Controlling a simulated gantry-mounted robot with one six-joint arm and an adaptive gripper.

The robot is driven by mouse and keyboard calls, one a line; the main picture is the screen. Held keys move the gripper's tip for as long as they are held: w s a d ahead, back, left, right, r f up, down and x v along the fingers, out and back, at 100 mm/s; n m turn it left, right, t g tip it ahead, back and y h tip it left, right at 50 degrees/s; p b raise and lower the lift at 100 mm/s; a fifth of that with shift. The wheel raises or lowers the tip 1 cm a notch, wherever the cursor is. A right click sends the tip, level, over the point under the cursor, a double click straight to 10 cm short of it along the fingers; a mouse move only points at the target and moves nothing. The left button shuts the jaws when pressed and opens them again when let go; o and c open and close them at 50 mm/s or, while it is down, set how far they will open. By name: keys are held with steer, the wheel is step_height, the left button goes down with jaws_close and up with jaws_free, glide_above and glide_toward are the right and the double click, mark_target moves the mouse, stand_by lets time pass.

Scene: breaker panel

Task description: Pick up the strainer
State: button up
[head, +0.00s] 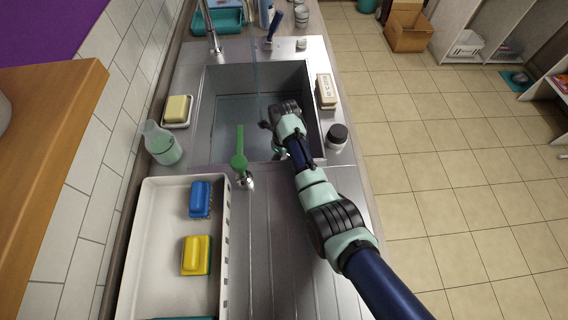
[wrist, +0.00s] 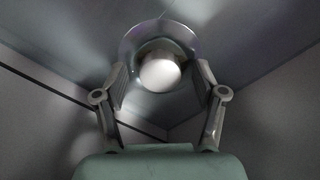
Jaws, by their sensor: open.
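The strainer (wrist: 160,74) shows in the wrist view as a round metal disc with a pale, shiny rounded knob at its middle. It lies on the grey floor of the sink (head: 232,150). My gripper (wrist: 161,80) is open, with one finger on each side of the knob. Whether either finger touches the knob I cannot tell. In the head view my arm reaches down into the sink, and I cannot make out the strainer there.
A tap stream (head: 255,75) falls into the sink. A white tray (head: 145,235) with sponges lies at near left.

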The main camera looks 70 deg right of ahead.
steer(key=c, duration=1.2)
steer(key=shift+r, duration=0.1)
